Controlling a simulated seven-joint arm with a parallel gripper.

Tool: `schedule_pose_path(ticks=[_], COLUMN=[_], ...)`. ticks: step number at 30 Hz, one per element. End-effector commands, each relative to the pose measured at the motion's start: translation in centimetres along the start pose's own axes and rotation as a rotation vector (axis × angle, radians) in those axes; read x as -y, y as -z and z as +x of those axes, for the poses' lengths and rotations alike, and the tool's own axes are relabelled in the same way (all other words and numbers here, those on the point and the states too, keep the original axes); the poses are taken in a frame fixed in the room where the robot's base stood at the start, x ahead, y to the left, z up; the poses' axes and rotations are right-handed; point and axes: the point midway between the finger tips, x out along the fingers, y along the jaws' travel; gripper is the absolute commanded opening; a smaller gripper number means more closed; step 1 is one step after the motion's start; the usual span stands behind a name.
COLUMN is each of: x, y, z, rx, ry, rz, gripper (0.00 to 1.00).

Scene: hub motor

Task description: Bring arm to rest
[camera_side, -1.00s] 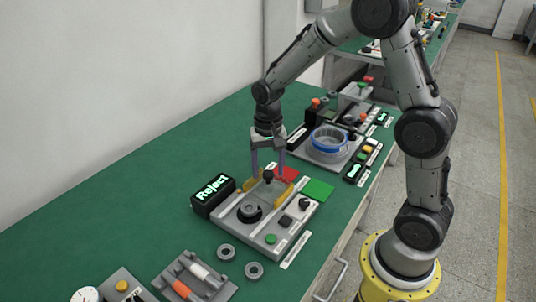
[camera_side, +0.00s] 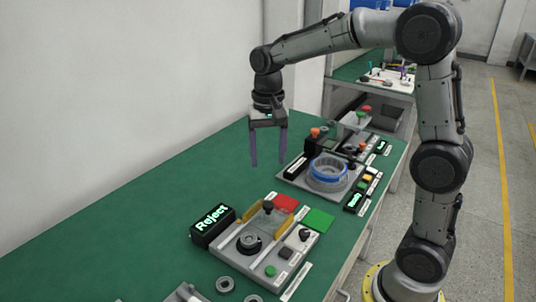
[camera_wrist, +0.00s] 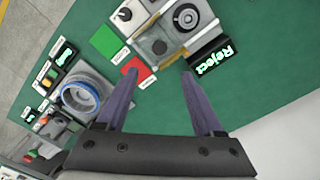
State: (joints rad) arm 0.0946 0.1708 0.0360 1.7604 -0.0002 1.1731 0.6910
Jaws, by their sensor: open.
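My gripper (camera_side: 268,162) hangs open and empty in the air above the green bench, pointing down, behind the test station in the side view. Its two purple fingers also show wide apart in the wrist view (camera_wrist: 160,115), with nothing between them. The grey test station (camera_side: 285,246) sits on the bench below, with a black ring part (camera_side: 249,243) in it, a black knob and yellow guides. A black box with a lit "Reject" sign (camera_side: 213,226) stands at its left side.
A second station with a blue-rimmed ring housing (camera_side: 328,172) stands at the back right; the wrist view shows it at left (camera_wrist: 82,99). Red (camera_side: 286,203) and green (camera_side: 318,219) pads lie between the stations. The bench left of my gripper is clear, beside a wall.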

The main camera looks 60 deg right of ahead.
Motion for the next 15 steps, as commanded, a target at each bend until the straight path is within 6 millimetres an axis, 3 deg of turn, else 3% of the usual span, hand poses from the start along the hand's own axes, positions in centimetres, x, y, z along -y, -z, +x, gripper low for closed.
schedule_pose_path(ticks=[8,11,15], x=[0.1,-0.1,-2.0], y=[-0.2,-0.9,-4.1], z=[-0.7,-2.7,-5.8], rx=[-0.014,-0.055,-0.123], ry=[0.012,0.046,0.104], rz=[-0.005,-0.014,-0.040], gripper=[0.69,0.69,0.69])
